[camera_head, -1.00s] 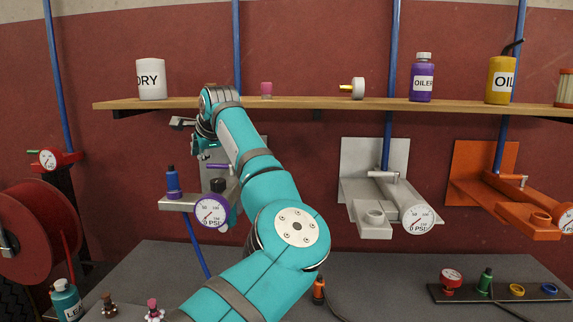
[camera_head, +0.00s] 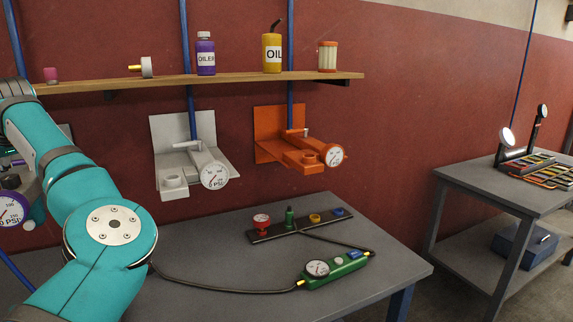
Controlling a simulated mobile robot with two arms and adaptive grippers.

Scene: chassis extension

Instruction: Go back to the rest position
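My teal arm (camera_head: 105,225) comes in from the lower left and reaches up toward the left edge. Its gripper is outside the picture. My other arm and its gripper are not in view. No object can be seen in a gripper.
A grey table (camera_head: 390,268) holds a green gauge device (camera_head: 335,270) and a black strip (camera_head: 268,236) with several fittings. Grey (camera_head: 165,138) and orange (camera_head: 268,125) wall fixtures hang under a wooden shelf (camera_head: 225,79). A side table (camera_head: 480,187) stands right; floor between the tables is clear.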

